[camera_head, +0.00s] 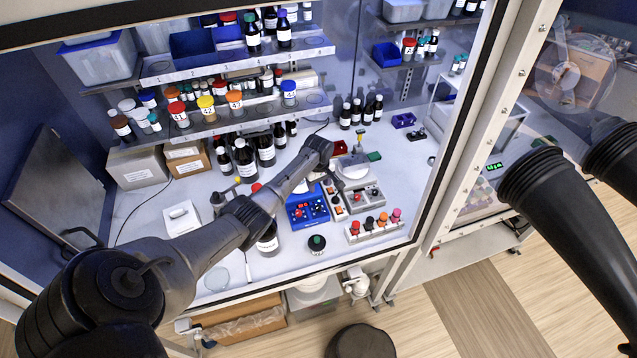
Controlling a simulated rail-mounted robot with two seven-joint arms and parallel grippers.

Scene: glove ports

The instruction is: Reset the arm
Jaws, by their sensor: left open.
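My left arm reaches in from the lower left over the bench inside the glass-fronted cabinet. My left gripper (328,165) is at the arm's far end, above the bench near the stirrers. It is open, and its fingertips are small and hard to make out. No object shows between its fingers. A blue stirrer (308,211) and a grey stirrer (362,200) stand just in front of it. My right gripper does not show.
A rack of colour-capped vials (375,227) stands at the bench's front right. Dark bottles (245,160) stand behind my forearm, below a loaded shelf (240,112). Black sleeves (560,215) project at right.

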